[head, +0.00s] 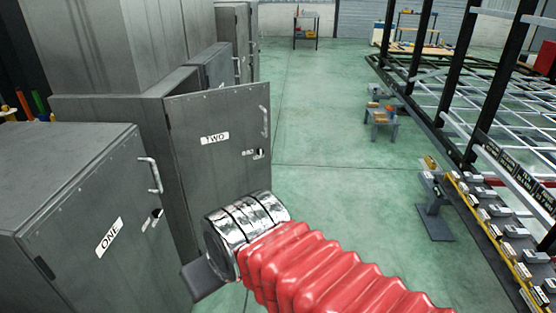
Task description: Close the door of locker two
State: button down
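The door of locker two (224,157) stands ajar in the middle left. It is grey, with a white "TWO" label, a vertical handle and a small latch on its right side. The body of locker two (120,106) is behind it, mostly hidden. My arm, with a red bellows sleeve and a chrome collar, reaches in from the lower right in front of the door's lower part. Only a dark grey piece of my gripper (203,279) shows beyond the collar, by the door's lower left. Its fingertips cannot be made out.
Locker one (80,215), with its front face shut, stands at near left. More grey lockers (228,60) line the left behind locker two. The trailer chassis frame (470,90) and a row of small parts (490,215) are at right.

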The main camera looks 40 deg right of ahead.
aim_at(217, 134)
jog(key=z, duration=0.4)
jog(key=i, duration=1.35)
jog(key=u, duration=0.05)
